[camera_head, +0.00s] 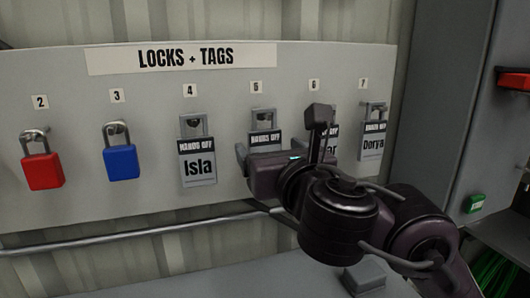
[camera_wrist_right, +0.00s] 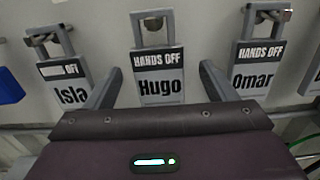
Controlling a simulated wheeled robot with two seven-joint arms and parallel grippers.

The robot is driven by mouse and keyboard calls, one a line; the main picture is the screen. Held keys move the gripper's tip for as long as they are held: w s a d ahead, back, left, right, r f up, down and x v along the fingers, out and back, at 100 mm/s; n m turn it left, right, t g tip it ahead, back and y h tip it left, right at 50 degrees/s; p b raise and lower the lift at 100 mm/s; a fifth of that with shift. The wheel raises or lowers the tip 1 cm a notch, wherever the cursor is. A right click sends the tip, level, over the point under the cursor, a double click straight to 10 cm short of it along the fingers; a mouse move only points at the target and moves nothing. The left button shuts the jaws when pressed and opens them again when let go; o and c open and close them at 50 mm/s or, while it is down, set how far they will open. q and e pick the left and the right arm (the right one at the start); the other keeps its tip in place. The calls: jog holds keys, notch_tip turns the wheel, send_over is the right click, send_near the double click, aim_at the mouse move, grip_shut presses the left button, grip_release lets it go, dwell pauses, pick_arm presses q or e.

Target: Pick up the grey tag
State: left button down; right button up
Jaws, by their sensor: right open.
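Several grey tags hang on the board. The one marked Hugo (camera_wrist_right: 158,78) hangs from hook 5, and its upper part shows in the head view (camera_head: 264,136). The Isla tag (camera_head: 198,165) hangs to its left. The Omar tag (camera_wrist_right: 258,72) hangs to its right, mostly hidden behind my arm in the head view. A tag (camera_head: 372,142) hangs from hook 7. My right gripper (camera_head: 262,156) is open at the Hugo tag, its fingers on either side of it in the wrist view. The Hugo tag's lower edge is hidden by the gripper body. My left gripper is out of view.
The board (camera_head: 70,105) carries a "LOCKS + TAGS" label (camera_head: 185,58). A red padlock (camera_head: 43,171) and a blue padlock (camera_head: 121,163) hang at left. A rail (camera_head: 120,238) runs below. A grey cabinet (camera_head: 445,100) stands at right. A small grey block (camera_head: 364,277) lies below my arm.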

aim_at(266, 145)
jog(key=x, duration=0.4)
jog(key=shift+s+a+f, duration=0.1)
jog(key=shift+a, duration=0.05)
jog(key=shift+w+a, duration=0.15)
jog(key=shift+w, duration=0.5)
jog(key=shift+s, duration=0.1)
jog(key=shift+c, duration=0.5)
jog(key=c, duration=0.9)
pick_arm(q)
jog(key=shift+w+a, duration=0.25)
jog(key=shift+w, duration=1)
pick_arm(e)
jog(key=shift+c, duration=0.6)
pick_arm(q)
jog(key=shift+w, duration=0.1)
